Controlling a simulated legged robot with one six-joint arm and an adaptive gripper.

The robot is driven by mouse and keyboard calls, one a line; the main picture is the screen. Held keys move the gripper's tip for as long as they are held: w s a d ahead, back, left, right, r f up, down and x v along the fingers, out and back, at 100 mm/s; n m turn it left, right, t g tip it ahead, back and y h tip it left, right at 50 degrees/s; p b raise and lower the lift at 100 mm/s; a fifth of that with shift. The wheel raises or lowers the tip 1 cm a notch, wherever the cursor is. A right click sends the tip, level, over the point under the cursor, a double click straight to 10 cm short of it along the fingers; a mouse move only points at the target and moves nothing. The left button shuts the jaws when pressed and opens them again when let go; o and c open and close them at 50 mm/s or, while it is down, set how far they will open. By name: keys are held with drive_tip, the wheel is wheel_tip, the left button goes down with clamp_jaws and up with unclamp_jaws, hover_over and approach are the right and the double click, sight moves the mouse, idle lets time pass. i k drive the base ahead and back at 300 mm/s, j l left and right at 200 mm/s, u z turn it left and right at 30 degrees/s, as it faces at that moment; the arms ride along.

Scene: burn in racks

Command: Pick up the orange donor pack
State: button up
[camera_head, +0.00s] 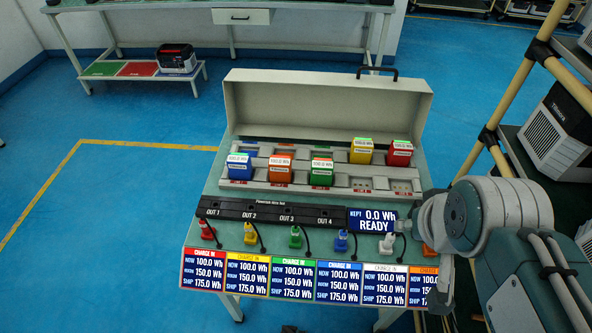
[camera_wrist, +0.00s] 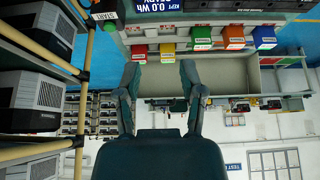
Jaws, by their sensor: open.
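The orange donor pack (camera_head: 281,169) stands upright in the rack on the bench, between the blue pack (camera_head: 239,166) and the green pack (camera_head: 321,172). It also shows in the wrist view (camera_wrist: 233,38), upper right of my gripper. My gripper (camera_wrist: 163,75) is open and empty, its two dark fingers spread apart. In the head view my arm comes in from the right, and its end is over the bench's right side, well apart from the orange pack.
A yellow pack (camera_head: 361,150) and a red pack (camera_head: 399,153) stand in the rack's back row. The raised grey cover (camera_head: 325,108) stands behind. A black outlet strip (camera_head: 270,212), coloured plugs and display cards line the front. A pole shelf (camera_head: 497,110) stands at right.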

sight(279, 166)
drive_tip(key=j, duration=1.25)
